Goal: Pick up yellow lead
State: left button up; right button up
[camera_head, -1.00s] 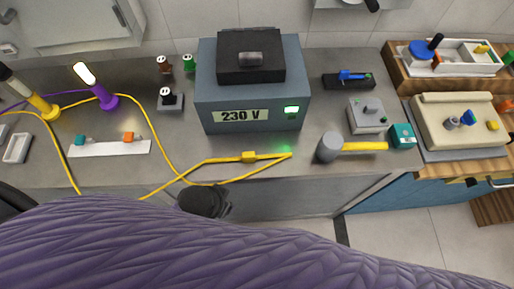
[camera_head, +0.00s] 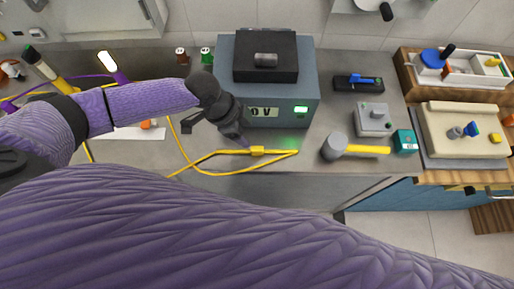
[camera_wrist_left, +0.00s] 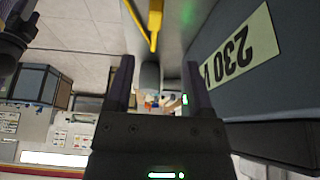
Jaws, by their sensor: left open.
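The yellow lead (camera_head: 230,171) lies on the grey bench in front of the 230 V box, with a thicker yellow block (camera_head: 257,151) on it. In the left wrist view the lead (camera_wrist_left: 154,22) shows at the top, ahead of the fingertips. My left gripper (camera_head: 246,143) comes down from the left, just beside the block and the front of the box. Its two fingers (camera_wrist_left: 160,68) stand apart with nothing between them. Whether a fingertip touches the lead is unclear. My right gripper is not in view.
The blue-grey 230 V box (camera_head: 278,115) stands close behind, its label partly hidden by my arm. A grey-headed mallet (camera_head: 334,147) with a yellow handle lies to the right. A teal box (camera_head: 404,141) and a grey switch box (camera_head: 373,120) stand beyond. The bench's front edge is close.

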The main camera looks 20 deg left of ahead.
aim_at(257, 148)
pick_arm(q)
jog(key=b+x, duration=0.1)
jog(key=x, duration=0.5)
jog(key=s+b+x, duration=0.1)
jog(key=x, duration=0.2)
jog(key=shift+w+f+b, duration=0.1)
jog(key=shift+f+b, duration=0.2)
jog(key=shift+f, duration=0.15)
jog(key=shift+c, duration=0.9)
grip_shut()
